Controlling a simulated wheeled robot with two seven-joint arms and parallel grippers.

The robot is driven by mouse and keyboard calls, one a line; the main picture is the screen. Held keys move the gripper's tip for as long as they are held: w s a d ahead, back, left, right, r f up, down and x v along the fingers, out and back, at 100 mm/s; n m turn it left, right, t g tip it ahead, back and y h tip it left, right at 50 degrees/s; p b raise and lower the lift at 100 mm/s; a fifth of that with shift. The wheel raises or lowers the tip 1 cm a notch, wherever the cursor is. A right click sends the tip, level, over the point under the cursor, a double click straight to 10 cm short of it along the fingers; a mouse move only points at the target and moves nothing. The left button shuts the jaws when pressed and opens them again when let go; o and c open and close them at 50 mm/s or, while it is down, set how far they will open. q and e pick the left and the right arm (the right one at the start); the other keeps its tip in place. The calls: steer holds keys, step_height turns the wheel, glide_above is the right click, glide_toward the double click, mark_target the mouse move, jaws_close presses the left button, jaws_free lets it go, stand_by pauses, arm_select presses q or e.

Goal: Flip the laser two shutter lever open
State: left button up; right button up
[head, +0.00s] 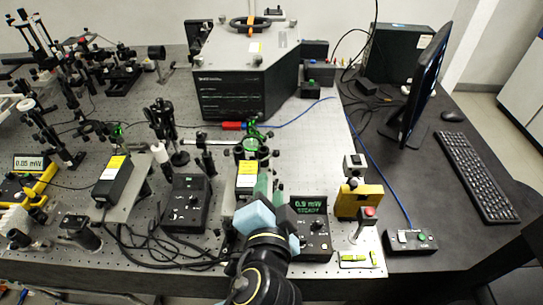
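My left gripper (267,192) reaches in from the bottom centre and points away from me, with pale blue and green parts at its end. It is right beside a black laser box with a yellow label (247,172) and covers part of its near end. A second black box with a yellow label (115,168) stands further left. I cannot read which one is laser two. A green ringed part (250,146) stands just beyond the centre box. No shutter lever can be made out clearly. The finger gap is too small to judge. My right gripper is not in view.
A controller (310,207) with a green "0.9 mW" display stands right of the gripper. A yellow block (358,199) and a red-button post (369,212) stand further right. A dark controller (187,201) with cables is on the left. Behind is a large grey instrument (245,68).

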arm_select(q)
steer(key=x, duration=0.9)
steer(key=shift+w+f, duration=0.1)
steer(key=shift+w, duration=0.05)
steer(key=shift+w+f, duration=0.1)
steer(key=shift+w, duration=0.3)
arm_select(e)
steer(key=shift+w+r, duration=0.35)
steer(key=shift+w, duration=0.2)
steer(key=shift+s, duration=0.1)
